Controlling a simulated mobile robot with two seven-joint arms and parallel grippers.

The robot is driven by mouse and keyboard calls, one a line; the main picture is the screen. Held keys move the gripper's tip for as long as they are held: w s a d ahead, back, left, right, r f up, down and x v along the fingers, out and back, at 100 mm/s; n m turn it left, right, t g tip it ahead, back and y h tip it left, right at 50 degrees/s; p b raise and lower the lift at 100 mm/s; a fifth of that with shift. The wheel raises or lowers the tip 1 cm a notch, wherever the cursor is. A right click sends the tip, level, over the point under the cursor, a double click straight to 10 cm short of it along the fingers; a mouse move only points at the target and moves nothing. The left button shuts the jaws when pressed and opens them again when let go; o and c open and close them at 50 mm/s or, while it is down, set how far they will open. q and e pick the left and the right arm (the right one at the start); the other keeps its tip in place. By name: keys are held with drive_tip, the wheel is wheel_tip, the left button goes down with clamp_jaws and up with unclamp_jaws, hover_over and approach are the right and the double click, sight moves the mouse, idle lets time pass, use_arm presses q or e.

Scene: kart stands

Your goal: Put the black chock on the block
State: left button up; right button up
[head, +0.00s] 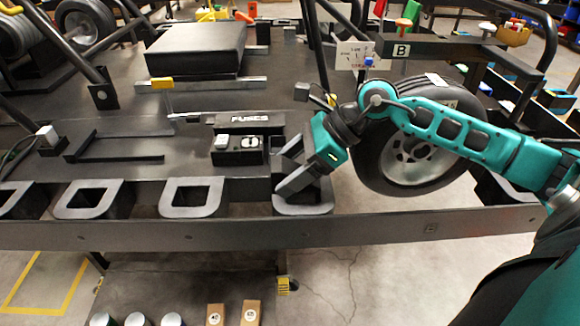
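A large flat black block (195,50) lies on the dark deck at the back left. I cannot pick out the black chock with certainty; a dark shape close to my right gripper may be part of it or of the deck. My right gripper (287,164), on a teal arm from the right, is low over the front edge, just right of the FUSES box. My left gripper is not in view.
The black FUSES box (238,150) stands beside my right gripper. A wheel with a black tyre (413,140) is behind my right forearm. Several U-shaped holders (192,197) line the front edge. Dark posts rise from the deck. Deck space left of the box is partly clear.

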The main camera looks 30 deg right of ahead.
sight(291, 167)
drive_tip(key=shift+o, duration=0.2)
drive_tip(key=shift+r, duration=0.2)
drive_tip(key=v, duration=0.5)
drive_tip(key=p+v, duration=0.1)
drive_tip(key=v, duration=0.6)
idle(0.4)
